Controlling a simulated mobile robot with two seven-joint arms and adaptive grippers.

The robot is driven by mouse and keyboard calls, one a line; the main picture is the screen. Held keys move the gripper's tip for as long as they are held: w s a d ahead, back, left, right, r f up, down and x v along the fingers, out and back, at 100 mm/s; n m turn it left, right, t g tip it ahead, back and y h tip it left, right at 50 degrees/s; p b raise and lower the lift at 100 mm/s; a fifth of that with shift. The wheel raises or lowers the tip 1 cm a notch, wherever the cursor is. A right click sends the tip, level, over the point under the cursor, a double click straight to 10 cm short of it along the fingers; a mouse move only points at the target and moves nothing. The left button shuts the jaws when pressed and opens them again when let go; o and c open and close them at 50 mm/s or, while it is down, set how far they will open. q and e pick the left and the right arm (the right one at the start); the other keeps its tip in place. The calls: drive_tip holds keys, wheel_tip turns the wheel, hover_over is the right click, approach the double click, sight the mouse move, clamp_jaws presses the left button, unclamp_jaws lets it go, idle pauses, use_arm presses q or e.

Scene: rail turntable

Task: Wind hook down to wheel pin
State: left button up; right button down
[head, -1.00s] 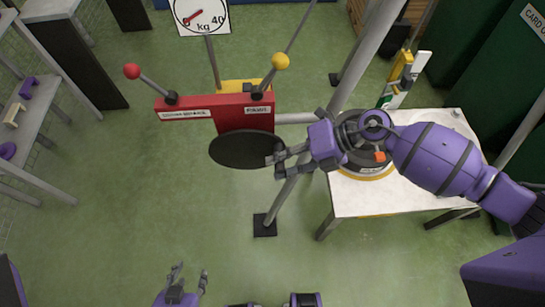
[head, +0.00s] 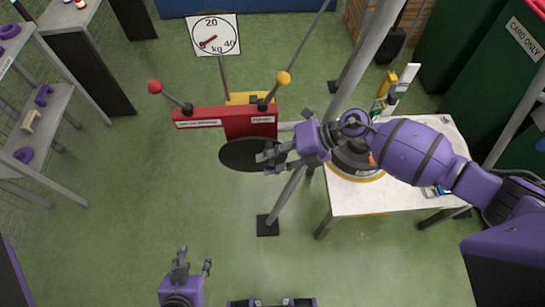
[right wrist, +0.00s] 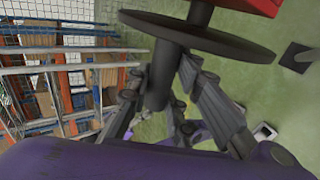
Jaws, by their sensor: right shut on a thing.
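A red winch box (head: 245,122) carries two levers, one with a red ball (head: 155,87) and one with a yellow ball (head: 283,78). A black disc (head: 240,152) sits at its underside, and shows in the right wrist view (right wrist: 240,43). My right gripper (head: 272,156) is at the disc's right side. In the right wrist view its fingers are shut around a dark cylindrical handle (right wrist: 159,80) projecting from the disc. My left gripper (head: 194,266) is open and empty, low in the head view, away from the winch. I cannot make out the hook or wheel pin.
A kg dial (head: 214,35) stands behind the winch. A white table (head: 400,196) at right bears a dark round unit (head: 352,160) with a yellow rim. A slanting grey post (head: 352,70) stands beside the winch. Shelves (head: 60,130) line the left.

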use_arm(q)
drive_tip(key=shift+s+a, duration=0.1)
drive_tip(key=shift+a, duration=0.05)
use_arm(e)
drive_tip(key=shift+w+a+r, duration=0.15)
drive_tip(key=shift+a+r, duration=0.15)
drive_tip(key=shift+r, duration=0.15)
drive_tip(key=c, duration=1.6)
unclamp_jaws()
use_arm(q)
drive_tip(key=shift+a, duration=0.15)
use_arm(e)
drive_tip(key=shift+o, duration=0.2)
drive_tip(key=shift+f, duration=0.2)
use_arm(q)
drive_tip(key=shift+s, duration=0.1)
use_arm(e)
drive_tip(key=shift+d, duration=0.1)
drive_tip(key=shift+d, duration=0.1)
drive_tip(key=v, duration=1.1)
drive_tip(key=shift+d+r, duration=0.25)
drive_tip(key=shift+d, duration=0.05)
